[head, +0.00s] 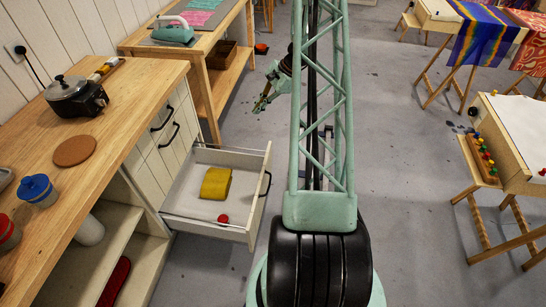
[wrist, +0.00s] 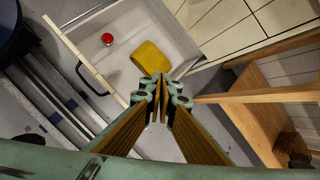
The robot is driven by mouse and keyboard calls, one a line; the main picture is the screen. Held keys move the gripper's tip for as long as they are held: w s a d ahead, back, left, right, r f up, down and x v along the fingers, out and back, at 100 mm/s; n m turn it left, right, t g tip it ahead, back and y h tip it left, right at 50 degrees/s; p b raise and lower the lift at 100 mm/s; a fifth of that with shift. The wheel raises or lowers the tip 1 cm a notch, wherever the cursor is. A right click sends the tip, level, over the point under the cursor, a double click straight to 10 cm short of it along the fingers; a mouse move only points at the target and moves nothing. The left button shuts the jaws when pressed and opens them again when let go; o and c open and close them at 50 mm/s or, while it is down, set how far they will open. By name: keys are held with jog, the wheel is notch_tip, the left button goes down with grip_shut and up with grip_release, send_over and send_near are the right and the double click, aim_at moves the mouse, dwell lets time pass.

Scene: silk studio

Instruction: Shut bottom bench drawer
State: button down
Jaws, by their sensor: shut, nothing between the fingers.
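The bottom bench drawer (head: 190,212) is pulled out from the wooden bench, its white front and dark handle (head: 265,187) standing over the floor. It holds a yellow folded item (head: 215,184) and a small red item (head: 223,219). In the wrist view the open drawer (wrist: 115,70) lies beyond my fingers, with the yellow item (wrist: 153,57) and red item (wrist: 107,39) inside. My gripper (head: 262,104) is shut and empty, behind the drawer in the head view and apart from it. In the wrist view its fingertips (wrist: 161,88) appear near the drawer's corner.
The bench top (head: 110,127) carries a black pot (head: 76,95), a cork mat (head: 75,151) and jars. Closed drawers sit above the open one. A wooden table (head: 228,85) with a lower shelf stands behind. The grey floor right of the drawer is mostly clear beside my column.

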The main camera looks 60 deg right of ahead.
jog(key=s+d+f+m+t, duration=0.1)
jog(key=s+d+f+m, duration=0.1)
jog(key=s+f, duration=0.3)
jog(key=s+d+f+m+t, duration=0.1)
jog(key=s+d+f+m, duration=0.2)
jog(key=f, duration=0.9)
jog(key=s+d+f+m, duration=0.2)
jog(key=s+f+m, duration=0.1)
jog(key=s+f, duration=0.5)
jog(key=shift+s+d+f+m+t+h, duration=0.2)
jog(key=shift+d+f+m+t+h, duration=0.15)
jog(key=shift+f, duration=0.4)
jog(key=w+a+r+x, duration=0.1)
jog(key=w+r+x, duration=0.1)
jog(key=x, duration=1)
jog(key=shift+w+f+b, duration=0.2)
jog(key=shift+f+b, duration=0.05)
jog(key=shift+b, duration=0.15)
jog(key=shift+w, duration=0.1)
